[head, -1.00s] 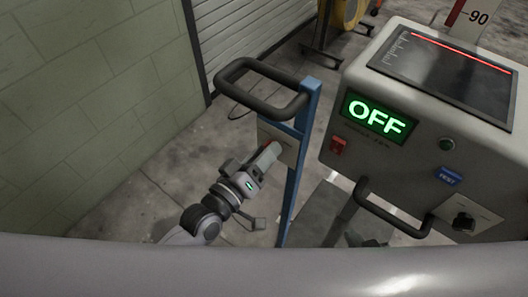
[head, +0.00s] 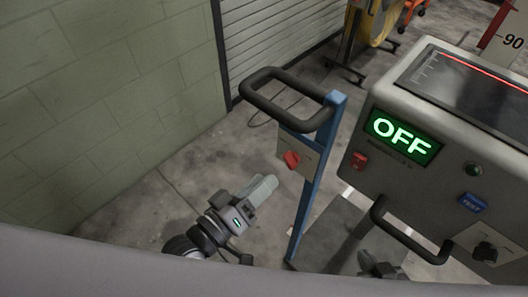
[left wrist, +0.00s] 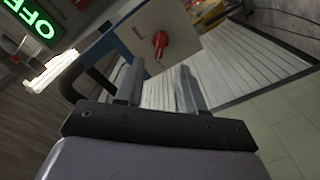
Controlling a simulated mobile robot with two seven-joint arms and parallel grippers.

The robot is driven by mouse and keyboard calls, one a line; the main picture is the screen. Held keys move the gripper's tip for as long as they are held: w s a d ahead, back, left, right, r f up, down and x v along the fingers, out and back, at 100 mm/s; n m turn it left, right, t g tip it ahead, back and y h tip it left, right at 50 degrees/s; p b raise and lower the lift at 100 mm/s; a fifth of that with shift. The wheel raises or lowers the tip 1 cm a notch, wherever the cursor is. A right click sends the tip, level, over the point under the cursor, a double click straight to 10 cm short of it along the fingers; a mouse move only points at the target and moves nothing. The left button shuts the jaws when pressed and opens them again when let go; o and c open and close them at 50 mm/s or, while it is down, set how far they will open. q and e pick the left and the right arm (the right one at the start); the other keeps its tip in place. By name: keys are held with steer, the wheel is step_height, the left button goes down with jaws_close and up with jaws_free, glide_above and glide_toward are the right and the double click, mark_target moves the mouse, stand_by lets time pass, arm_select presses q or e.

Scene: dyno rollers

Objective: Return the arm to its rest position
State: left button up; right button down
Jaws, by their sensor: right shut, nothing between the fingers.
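My left gripper (head: 266,186) is in front of the blue post, apart from the red knob (head: 291,159) on the pale switch plate. In the left wrist view its two fingers (left wrist: 157,88) stand apart with nothing between them, so it is open. The red knob (left wrist: 160,42) shows beyond the fingertips there. My right gripper (head: 374,262) shows partly at the bottom, below the console handle, and is shut and empty.
The blue post (head: 318,170) carries a black loop handle (head: 285,97). The grey console (head: 440,150) with a lit green OFF sign (head: 402,137) and black handle (head: 408,232) stands at right. A block wall (head: 100,100) is at left. Floor between wall and post is clear.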

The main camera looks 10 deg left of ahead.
arm_select(q)
steer(key=s+a+f+m+g+y, duration=0.2)
steer(key=s+a+f+y, duration=0.2)
steer(key=a+f, duration=0.3)
steer(key=s+a+f+m+g+y, duration=0.2)
steer(key=s+a+f+y, duration=0.2)
steer(key=a+f, duration=0.2)
steer(key=shift+s+a+f, duration=0.2)
steer(key=shift+a+f, duration=0.2)
steer(key=shift+a, duration=0.8)
